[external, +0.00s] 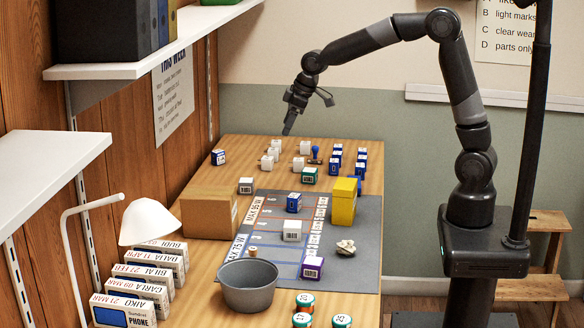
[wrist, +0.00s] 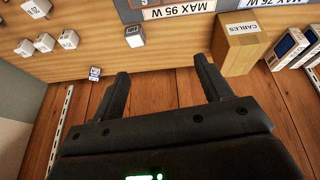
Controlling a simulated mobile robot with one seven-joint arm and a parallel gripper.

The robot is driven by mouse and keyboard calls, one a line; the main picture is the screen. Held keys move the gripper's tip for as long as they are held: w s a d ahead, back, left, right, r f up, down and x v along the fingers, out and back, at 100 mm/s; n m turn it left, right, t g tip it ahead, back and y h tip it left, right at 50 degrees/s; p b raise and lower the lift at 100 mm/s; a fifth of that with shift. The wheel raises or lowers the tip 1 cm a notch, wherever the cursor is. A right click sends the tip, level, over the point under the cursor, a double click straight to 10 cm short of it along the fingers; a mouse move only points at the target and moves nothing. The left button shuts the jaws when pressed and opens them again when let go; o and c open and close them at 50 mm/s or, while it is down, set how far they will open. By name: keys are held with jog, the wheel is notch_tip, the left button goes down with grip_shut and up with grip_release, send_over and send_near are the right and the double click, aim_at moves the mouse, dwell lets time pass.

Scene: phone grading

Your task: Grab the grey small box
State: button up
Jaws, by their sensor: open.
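A small grey box (external: 246,185) with a label on its side stands on the table, left of the grey mat's far corner and behind the cardboard box. It also shows in the wrist view (wrist: 135,37), beyond my fingers and slightly left of centre. Another pale, whitish-grey box (external: 292,230) stands on the mat. My gripper (external: 289,128) is above the far part of the table, behind the grey box and apart from it. In the wrist view my gripper (wrist: 162,70) has its two fingers spread wide with nothing between them.
Several white boxes (external: 267,163) and blue-and-white boxes (external: 361,155) stand at the table's far end. A blue-and-white box (wrist: 95,73) is near the wall side. The cardboard box (wrist: 240,45) is close to the grey box. A shelf (external: 150,50) overhangs the left wall.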

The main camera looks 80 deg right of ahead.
send_near(247, 180)
jog(key=shift+y, duration=0.3)
jog(key=x, duration=0.4)
jog(key=shift+d+f, duration=0.15)
jog(key=shift+d, duration=0.2)
jog(key=shift+a+x, duration=0.1)
jog(key=shift+x, duration=1.5)
jog(key=shift+a+x, duration=0.15)
jog(key=shift+x, duration=1.45)
jog(key=shift+c, duration=0.3)
jog(key=c, duration=1)
